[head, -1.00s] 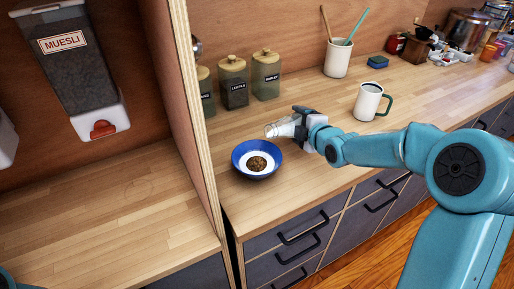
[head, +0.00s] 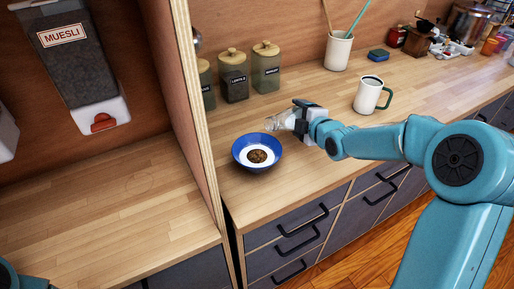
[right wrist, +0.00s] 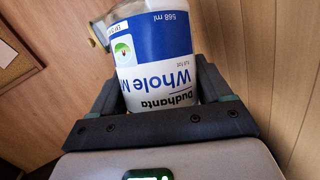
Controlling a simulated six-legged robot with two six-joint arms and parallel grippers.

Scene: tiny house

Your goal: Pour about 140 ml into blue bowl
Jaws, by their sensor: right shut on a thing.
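The blue bowl (head: 240,158) stands on the counter near its front left, with a white layer inside and a brown heap in the middle. My right gripper (head: 303,122) is above and to the right of it, shut on a milk bottle (head: 283,121). The bottle lies nearly on its side, its clear mouth end pointing left towards the air above the bowl. No stream shows between bottle and bowl. In the right wrist view the bottle (right wrist: 158,55) sits between the fingers, with a blue and white "Whole" label reading 568 ml upside down. My left gripper is out of view.
Lidded jars (head: 234,78) stand behind the bowl. A white mug with a green handle (head: 369,95) stands to the right, beyond my arm. A wooden partition (head: 196,130) rises left of the bowl. A muesli dispenser (head: 78,75) hangs further left.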

